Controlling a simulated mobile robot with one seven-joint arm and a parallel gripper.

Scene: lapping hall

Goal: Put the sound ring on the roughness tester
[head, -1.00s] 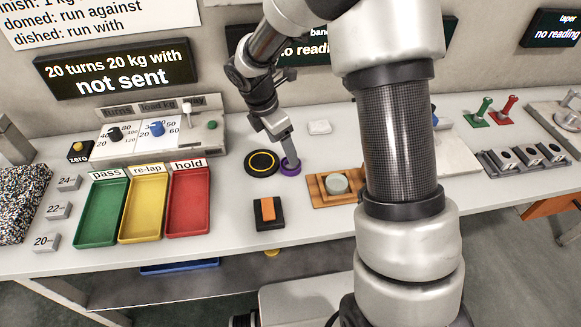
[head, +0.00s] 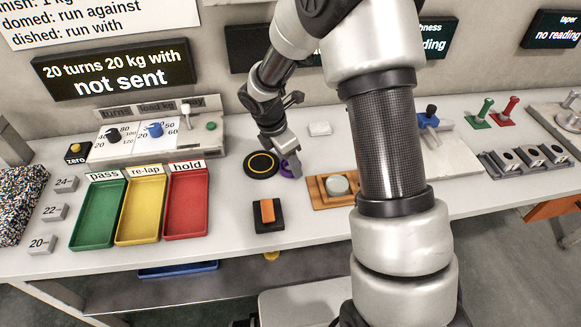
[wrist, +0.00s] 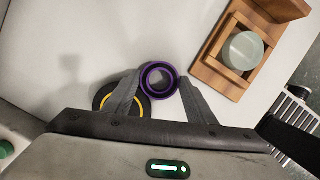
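A purple ring (head: 285,171) lies on the white bench just right of a black disc with a yellow circle. In the wrist view the purple ring (wrist: 147,77) sits between the tips of my gripper (wrist: 159,77). The fingers are spread apart, one on each side, very close to the ring; no firm grip shows. In the head view my gripper (head: 291,168) is low over the bench and partly covers the ring. A blue-topped device (head: 428,117) on a pale slab, perhaps the roughness tester, stands right of my arm, below a partly hidden screen (head: 435,38) ending in "ness".
The black disc (head: 261,164) is close to my left finger. A wooden holder (head: 319,195) with a grey-green round piece stands to the right. Green, yellow and red trays (head: 187,232) lie left. A black block with an orange top (head: 267,211) sits in front.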

